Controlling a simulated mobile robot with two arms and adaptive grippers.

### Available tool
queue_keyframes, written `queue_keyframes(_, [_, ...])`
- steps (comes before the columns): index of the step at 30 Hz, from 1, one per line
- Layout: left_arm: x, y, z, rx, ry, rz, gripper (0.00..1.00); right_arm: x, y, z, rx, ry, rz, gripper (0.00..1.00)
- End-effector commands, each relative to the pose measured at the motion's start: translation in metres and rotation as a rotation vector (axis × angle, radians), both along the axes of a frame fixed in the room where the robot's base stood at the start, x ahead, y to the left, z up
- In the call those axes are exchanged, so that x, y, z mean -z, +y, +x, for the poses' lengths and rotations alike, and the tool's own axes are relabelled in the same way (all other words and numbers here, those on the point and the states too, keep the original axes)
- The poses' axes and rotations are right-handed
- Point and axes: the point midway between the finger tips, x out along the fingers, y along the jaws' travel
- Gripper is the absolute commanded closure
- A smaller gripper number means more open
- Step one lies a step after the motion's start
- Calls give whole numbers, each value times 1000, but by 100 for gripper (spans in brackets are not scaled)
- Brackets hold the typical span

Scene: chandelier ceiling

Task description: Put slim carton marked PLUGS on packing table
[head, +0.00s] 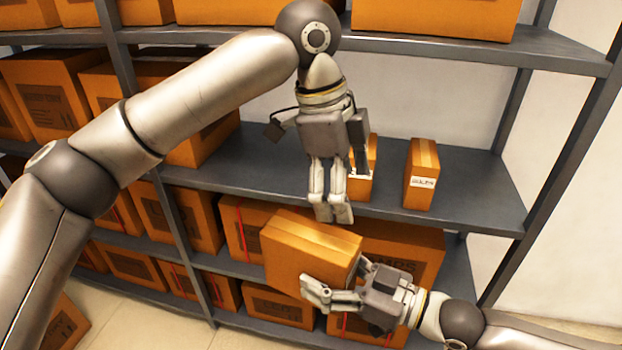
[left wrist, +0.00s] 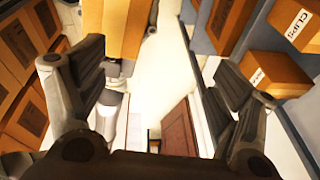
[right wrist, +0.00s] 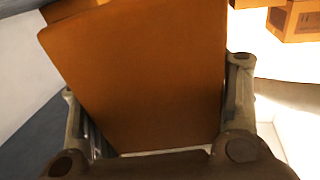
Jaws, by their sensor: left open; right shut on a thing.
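My right gripper (head: 336,280) is shut on a plain orange carton (head: 310,248), held tilted in front of the shelf; no label shows on its visible faces. This carton fills the right wrist view (right wrist: 150,75). My left gripper (head: 333,212) is open and empty, pointing down before the middle shelf. Two slim labelled cartons stand on that shelf: one partly hidden behind my left gripper (head: 361,184), one to its right (head: 421,172). In the left wrist view one carton reads CLIPS (left wrist: 297,25); the other's label (left wrist: 258,77) is unreadable. I see no packing table.
The grey rack (head: 470,185) holds large cartons on its upper (head: 435,15) and lower levels (head: 405,245). A rack upright (head: 555,170) stands at the right. The middle shelf is bare right of the slim cartons. Pale floor (head: 120,290) shows at lower left.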

Motion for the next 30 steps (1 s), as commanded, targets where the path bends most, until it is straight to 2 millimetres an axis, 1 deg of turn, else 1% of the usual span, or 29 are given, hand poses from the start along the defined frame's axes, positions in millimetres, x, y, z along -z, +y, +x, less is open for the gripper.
queue_keyframes(1, [-8,10,-5,24,-8,52,14,-2,0,0,-1,-3,4,74])
queue_keyframes(3, [-15,23,-13,58,-5,117,14,-2,0,0,-1,-3,4,74])
queue_keyframes(6, [-24,37,-21,90,-1,186,14,-2,0,0,-1,-3,4,74])
queue_keyframes(10, [-29,47,-27,111,5,233,14,-2,0,0,-1,-3,4,74])
queue_keyframes(13, [-26,50,-28,116,8,245,14,-2,0,0,-1,-3,4,74])
queue_keyframes(17, [-10,50,-28,117,9,246,14,-2,0,0,-1,-3,4,74])
queue_keyframes(24, [36,50,-28,116,9,244,14,-2,0,0,-1,-3,4,74])
queue_keyframes(30, [69,50,-28,114,8,243,14,-2,0,0,-1,-3,4,74])
